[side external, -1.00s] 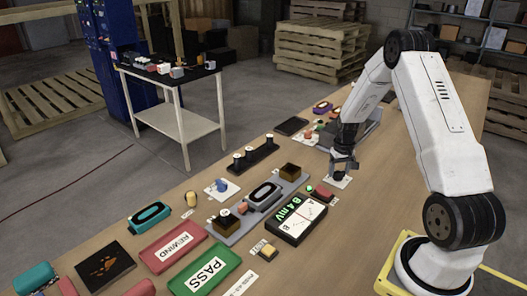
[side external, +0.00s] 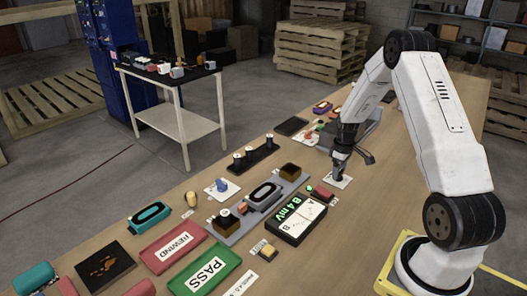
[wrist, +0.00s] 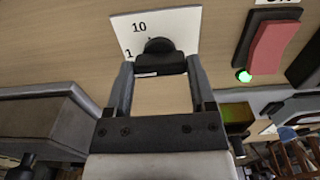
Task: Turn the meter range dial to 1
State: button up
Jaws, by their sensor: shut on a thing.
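The range dial is a dark round knob (wrist: 158,47) on a white card (wrist: 120,28) marked 10 and 1. In the wrist view a small pointer mark shows near the 10, and the 1 lies at the left beside a finger. My gripper (wrist: 160,66) is shut on the knob, one finger on each side. In the side view my gripper (side external: 339,172) is low over the card (side external: 346,184), and the knob is mostly hidden. The meter (side external: 297,220) is a black box whose green display reads 8.4 mV.
A red switch (wrist: 272,45) with a lit green lamp (wrist: 243,76) is close by the card. A grey fixture (side external: 225,230) with brown blocks stands left of the meter. Red REWIND (side external: 158,258) and green PASS (side external: 196,287) trays lie at the front.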

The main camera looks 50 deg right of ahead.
dwell(0.3)
jog(key=o, duration=1.2)
jog(key=shift+r, duration=0.2)
jog(key=shift+r, duration=3.75)
jog(key=shift+w+a+r, duration=0.15)
jog(key=shift+w+a, duration=0.05)
jog(key=shift+a, duration=0.3)
jog(key=w+a+r+t, duration=0.1)
jog(key=w+a+r, duration=0.15)
jog(key=a, duration=1.35)
jog(key=s+a+r, duration=0.1)
jog(key=s+a, duration=0.3)
jog(key=a, duration=0.3)
jog(key=s+a+r+t, duration=0.1)
jog(key=s+a, duration=0.3)
jog(key=a, duration=0.4)
jog(key=shift+s+a+t, duration=0.25)
jog(key=shift+s+t, duration=0.05)
jog(key=shift+s, duration=0.1)
